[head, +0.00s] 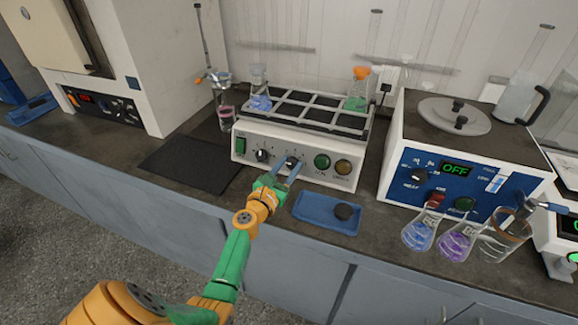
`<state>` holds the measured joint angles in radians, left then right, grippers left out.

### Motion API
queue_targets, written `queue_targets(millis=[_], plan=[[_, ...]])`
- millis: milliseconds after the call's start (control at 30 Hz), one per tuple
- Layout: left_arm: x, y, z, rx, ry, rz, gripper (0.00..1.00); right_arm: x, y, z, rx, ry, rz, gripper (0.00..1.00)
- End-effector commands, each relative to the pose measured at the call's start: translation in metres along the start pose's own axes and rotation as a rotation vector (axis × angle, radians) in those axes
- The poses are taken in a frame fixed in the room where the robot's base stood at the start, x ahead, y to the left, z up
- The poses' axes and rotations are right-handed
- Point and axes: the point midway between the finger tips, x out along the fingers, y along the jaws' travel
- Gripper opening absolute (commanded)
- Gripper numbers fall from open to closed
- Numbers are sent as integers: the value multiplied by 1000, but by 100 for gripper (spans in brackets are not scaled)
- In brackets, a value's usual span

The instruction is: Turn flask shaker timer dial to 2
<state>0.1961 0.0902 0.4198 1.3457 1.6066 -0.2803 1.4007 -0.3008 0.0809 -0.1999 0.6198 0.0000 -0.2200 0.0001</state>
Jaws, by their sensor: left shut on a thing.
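The flask shaker (289,143) stands on the bench in the middle, a white box with a dark rack on top. Its front has a green switch (241,146) at the left, a dark dial (262,155), then the dial I take to be the timer dial (292,161), and a round green button (322,161). My left gripper (285,168) reaches up from below and is shut on the timer dial, with a finger on each side. The dial's marks and pointer are too small to read. My right gripper is not in view.
Glass flasks (418,232) stand before the water bath (448,180) at the right. A dark mat (190,165) lies clear at the left.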

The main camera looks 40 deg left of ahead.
Motion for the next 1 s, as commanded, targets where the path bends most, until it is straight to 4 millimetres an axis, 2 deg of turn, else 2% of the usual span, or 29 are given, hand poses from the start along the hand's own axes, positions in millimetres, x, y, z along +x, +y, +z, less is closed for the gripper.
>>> queue_targets(millis=[367,1000], plan=[[0,1,0,71,3,-25,0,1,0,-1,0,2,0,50],[0,2,1,599,23,-226,0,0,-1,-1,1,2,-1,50]])
